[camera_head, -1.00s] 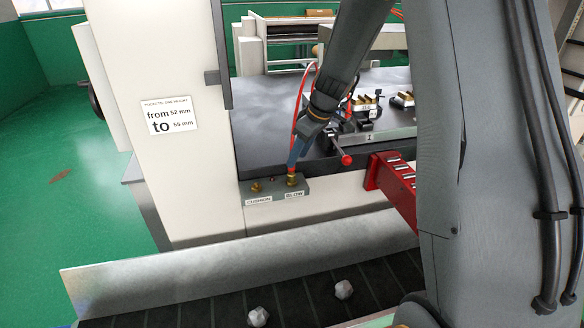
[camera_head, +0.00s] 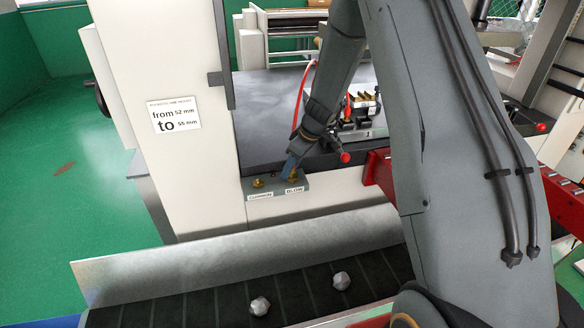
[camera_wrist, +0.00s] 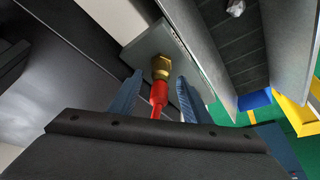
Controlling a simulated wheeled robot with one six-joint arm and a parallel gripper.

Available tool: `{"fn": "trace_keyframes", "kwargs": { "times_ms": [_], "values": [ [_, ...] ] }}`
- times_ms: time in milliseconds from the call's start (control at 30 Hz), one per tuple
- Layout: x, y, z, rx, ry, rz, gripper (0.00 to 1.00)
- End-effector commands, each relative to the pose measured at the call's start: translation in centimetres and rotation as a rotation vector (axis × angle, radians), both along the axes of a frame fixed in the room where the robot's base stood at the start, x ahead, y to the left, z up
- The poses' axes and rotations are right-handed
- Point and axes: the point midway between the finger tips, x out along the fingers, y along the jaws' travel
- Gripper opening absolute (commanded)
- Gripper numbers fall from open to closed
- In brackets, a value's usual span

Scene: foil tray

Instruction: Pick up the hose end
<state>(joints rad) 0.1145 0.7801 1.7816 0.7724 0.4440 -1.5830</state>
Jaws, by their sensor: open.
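The red hose end (camera_wrist: 159,94) sits on a brass fitting (camera_wrist: 162,67) in the wrist view. My gripper (camera_wrist: 158,80) is open, with one blue finger on each side of the hose end and gaps on both sides. In the head view the red hose (camera_head: 300,95) loops behind my wrist. My gripper (camera_head: 290,168) there is down at the brass fitting above the BLOW label (camera_head: 294,190); it and my wrist hide the hose end.
A second brass fitting (camera_head: 258,183) stands on the same grey block, above the CUSHION label (camera_head: 260,196). A metal guard plate (camera_head: 240,255) and a dark conveyor with pale lumps (camera_head: 260,306) lie in front. A red-knobbed lever (camera_head: 345,158) is close right of my wrist.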

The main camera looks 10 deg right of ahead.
Motion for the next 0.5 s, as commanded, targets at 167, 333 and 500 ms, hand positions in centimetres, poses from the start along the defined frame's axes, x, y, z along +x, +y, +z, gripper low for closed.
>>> {"fn": "trace_keyframes", "kwargs": {
  "times_ms": [167,333,500],
  "values": [
    [0.02,0.0,-0.04,0.0,0.0,0.0,0.44],
    [0.03,-0.02,-0.02,0.0,0.0,0.0,0.2],
    [0.03,-0.02,0.0,-0.001,-0.001,0.0,0.0]
  ]
}}
